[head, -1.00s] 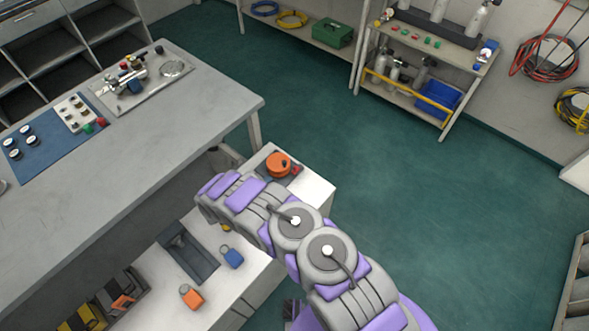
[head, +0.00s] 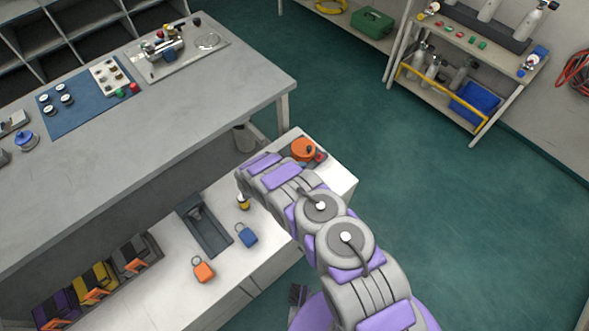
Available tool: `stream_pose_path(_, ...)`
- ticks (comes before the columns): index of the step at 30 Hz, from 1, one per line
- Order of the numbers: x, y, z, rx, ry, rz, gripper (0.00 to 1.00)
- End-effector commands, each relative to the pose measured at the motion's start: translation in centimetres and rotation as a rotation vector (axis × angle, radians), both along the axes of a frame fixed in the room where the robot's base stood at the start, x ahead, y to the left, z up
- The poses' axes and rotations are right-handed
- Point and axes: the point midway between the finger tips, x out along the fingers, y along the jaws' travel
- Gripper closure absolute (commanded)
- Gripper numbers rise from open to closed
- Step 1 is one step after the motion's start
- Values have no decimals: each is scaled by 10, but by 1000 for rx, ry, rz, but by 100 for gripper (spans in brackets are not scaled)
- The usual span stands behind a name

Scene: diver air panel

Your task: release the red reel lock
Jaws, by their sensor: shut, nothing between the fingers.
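An orange reel (head: 303,149) with a dark knob sits on a dark base at the far end of the low white bench. A small red part (head: 320,157), which looks like the reel lock, is at the reel's right side. It is too small to tell its setting. My grey and purple arm reaches up and left over the bench, with its visible end left of and below the reel in the picture. My gripper does not show; the arm hides whatever is beneath that end.
A grey table (head: 190,110) stands on the left. Green floor right of the bench is clear.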

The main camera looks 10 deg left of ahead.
Motion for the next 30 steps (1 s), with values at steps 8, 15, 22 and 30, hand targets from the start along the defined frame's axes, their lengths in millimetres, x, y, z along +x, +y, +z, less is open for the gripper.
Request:
stream_pose_path(8,36,-30,-21,-1,-3,-3,100)
stream_pose_path(15,55,-43,-20,0,-2,0,100)
stream_pose_path(22,58,-45,-19,0,-1,1,100)
stream_pose_path(30,61,-49,-19,0,-1,-1,100)
